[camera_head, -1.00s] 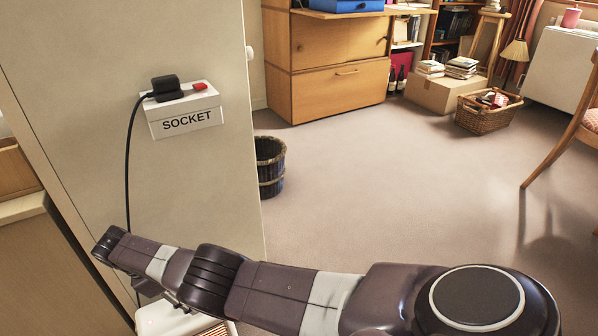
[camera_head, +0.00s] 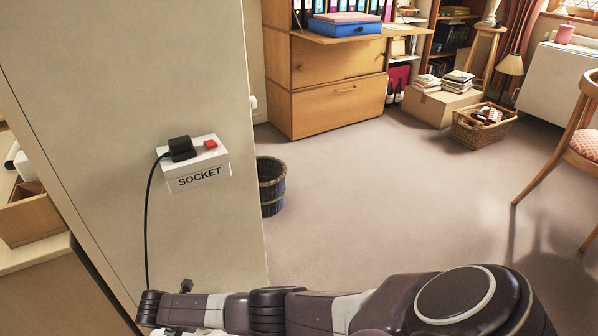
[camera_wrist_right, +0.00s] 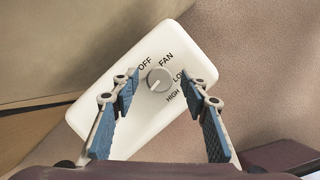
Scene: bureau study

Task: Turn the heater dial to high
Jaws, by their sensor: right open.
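In the right wrist view, the heater's white top panel (camera_wrist_right: 120,115) lies at a slant and carries a round grey dial (camera_wrist_right: 159,79). OFF, FAN, LOW and HIGH are printed around the dial. A short mark on the dial appears to point to its lower left, away from the labels; I cannot tell the exact setting. My right gripper (camera_wrist_right: 163,85) is open, its blue-padded fingers on either side of the dial with gaps. In the head view, my right arm crosses the bottom and hides most of the heater. My left gripper is not in view.
A white socket box (camera_head: 213,158) on the beige panel holds a black plug (camera_head: 182,149) and a red switch (camera_head: 210,144). The plug's cord (camera_head: 147,230) hangs down. The carpet (camera_head: 400,200) beyond is clear.

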